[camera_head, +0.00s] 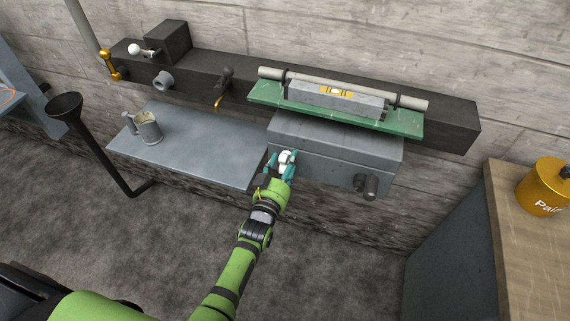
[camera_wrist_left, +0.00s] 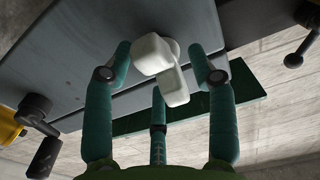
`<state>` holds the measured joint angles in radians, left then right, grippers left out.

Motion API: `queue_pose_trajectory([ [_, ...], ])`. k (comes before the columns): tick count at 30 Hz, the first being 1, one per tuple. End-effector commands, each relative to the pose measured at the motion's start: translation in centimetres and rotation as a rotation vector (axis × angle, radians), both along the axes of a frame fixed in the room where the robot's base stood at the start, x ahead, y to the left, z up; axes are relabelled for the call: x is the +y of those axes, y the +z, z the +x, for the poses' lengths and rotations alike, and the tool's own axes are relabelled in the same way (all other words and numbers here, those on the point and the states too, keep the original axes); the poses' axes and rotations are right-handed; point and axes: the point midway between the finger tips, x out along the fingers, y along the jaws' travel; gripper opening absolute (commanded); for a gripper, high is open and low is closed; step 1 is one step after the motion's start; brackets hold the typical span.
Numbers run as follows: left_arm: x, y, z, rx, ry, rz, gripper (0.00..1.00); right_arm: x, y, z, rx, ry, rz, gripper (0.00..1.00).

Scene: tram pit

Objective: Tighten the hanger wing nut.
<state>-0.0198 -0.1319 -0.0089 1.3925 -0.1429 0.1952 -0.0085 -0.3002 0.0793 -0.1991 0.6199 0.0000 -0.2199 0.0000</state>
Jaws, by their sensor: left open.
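A white, rounded two-lobed piece that looks like the wing nut (camera_wrist_left: 160,62) shows in the left wrist view, in front of the grey box face. It also shows small in the head view (camera_head: 286,159), at the box's left front end. My left gripper (camera_head: 283,157) is open, with its teal fingers spread around the white piece. In the left wrist view its fingertips (camera_wrist_left: 160,50) stand on both sides of the piece, with a third finger below. I cannot tell whether any finger touches it. My right gripper is not in view.
The grey box (camera_head: 335,146) has a dark crank (camera_head: 369,187) at lower right. A green board (camera_head: 400,124) above bears a level (camera_head: 335,96) and a pipe (camera_head: 412,103). A paint can (camera_head: 543,190) stands far right.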

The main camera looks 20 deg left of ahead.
Motion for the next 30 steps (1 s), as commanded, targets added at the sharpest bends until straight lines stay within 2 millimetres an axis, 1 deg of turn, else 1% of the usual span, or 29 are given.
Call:
queue_pose_trajectory([
  [2,0.0,0.0,-0.2,0.0,0.0,0.0,0.57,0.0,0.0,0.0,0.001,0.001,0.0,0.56],
  [5,0.0,-0.1,-1.0,0.002,0.0,0.0,0.57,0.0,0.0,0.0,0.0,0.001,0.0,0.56],
  [8,0.1,-0.1,-2.6,0.002,0.0,0.0,0.57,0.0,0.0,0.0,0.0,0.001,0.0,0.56],
  [15,0.3,-0.2,-7.8,0.004,0.0,0.0,0.57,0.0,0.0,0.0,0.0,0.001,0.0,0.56],
  [18,0.3,-0.1,-9.6,0.003,-0.001,0.0,0.57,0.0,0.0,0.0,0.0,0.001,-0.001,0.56],
  [21,0.4,-0.1,-10.9,0.001,-0.001,0.0,0.57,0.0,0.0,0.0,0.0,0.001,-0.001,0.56],
  [25,0.4,0.0,-11.8,0.0,0.0,0.0,0.57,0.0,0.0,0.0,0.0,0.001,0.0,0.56],
  [30,0.4,0.0,-12.0,0.0,0.0,0.0,0.57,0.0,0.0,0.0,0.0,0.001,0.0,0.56],
])
